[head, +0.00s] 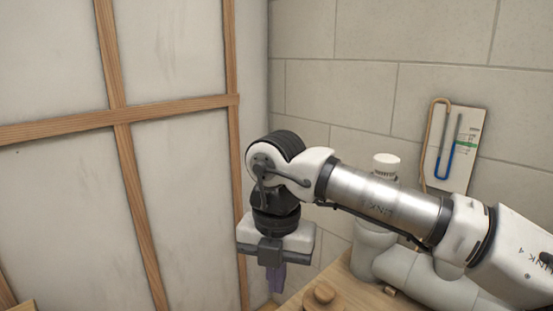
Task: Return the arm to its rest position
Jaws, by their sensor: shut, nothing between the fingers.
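My arm reaches in from the right edge and bends down at its wrist. My gripper (274,278) points downward, left of the wooden tabletop, in front of the corner between the panelled wall and the block wall. Its short fingers look dark with a purple tint and are shut, with nothing held. The fingertips are small in this view.
A pale grey pipe assembly (372,252) with a white cap (386,165) stands on the wooden table (347,286), partly behind my arm. A round wooden piece (322,294) lies near its front. A card (461,150) with a blue hooked tube hangs on the wall.

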